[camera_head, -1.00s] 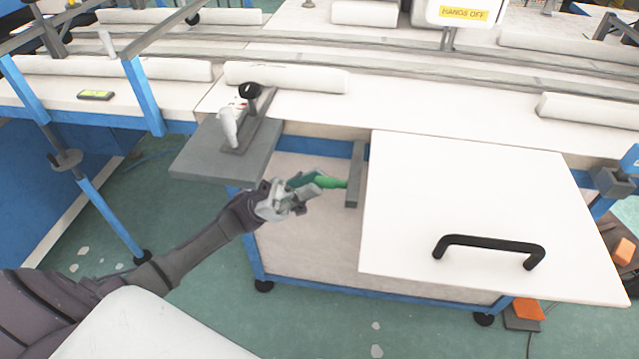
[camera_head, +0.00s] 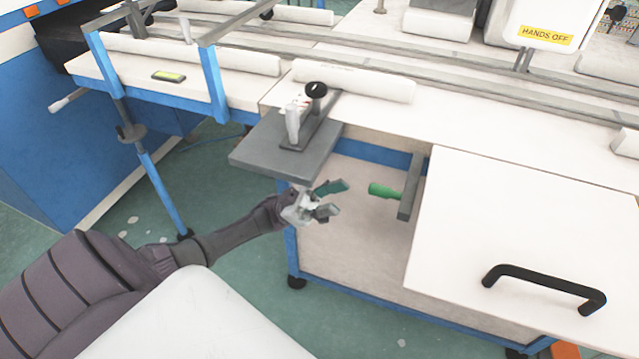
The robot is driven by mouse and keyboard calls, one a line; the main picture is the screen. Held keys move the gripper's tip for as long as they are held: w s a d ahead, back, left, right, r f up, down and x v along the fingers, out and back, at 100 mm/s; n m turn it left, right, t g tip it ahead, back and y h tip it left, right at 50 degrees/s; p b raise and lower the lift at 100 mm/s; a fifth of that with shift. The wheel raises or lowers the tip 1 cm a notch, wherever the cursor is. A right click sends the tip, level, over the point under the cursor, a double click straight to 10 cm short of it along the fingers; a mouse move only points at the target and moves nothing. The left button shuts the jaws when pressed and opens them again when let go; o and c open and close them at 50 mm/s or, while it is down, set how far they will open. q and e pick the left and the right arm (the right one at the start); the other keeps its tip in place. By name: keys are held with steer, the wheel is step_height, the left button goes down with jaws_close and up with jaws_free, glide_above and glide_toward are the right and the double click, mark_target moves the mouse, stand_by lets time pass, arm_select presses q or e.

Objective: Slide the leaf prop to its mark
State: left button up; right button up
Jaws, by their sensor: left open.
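The leaf prop appears to be the grey bar (camera_head: 410,185) under the table's front edge, with a green knob (camera_head: 384,191) pointing left from it. The bar stands beside the left edge of the white leaf (camera_head: 520,235), which carries a black handle (camera_head: 545,287). My left gripper (camera_head: 333,199) is open and empty, to the left of the green knob and apart from it. Its fingers point right toward the knob. No mark for the prop can be made out. My right gripper is not in view.
A grey plate (camera_head: 262,150) with a clamp with a black knob (camera_head: 316,90) juts from the table above my left gripper. White rolls (camera_head: 352,80) lie on the white table. A blue-framed table (camera_head: 200,85) stands at left. Open space lies below the plate.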

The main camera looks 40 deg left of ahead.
arm_select(q)
steer(key=shift+v, duration=2.35)
steer(key=shift+d, duration=0.1)
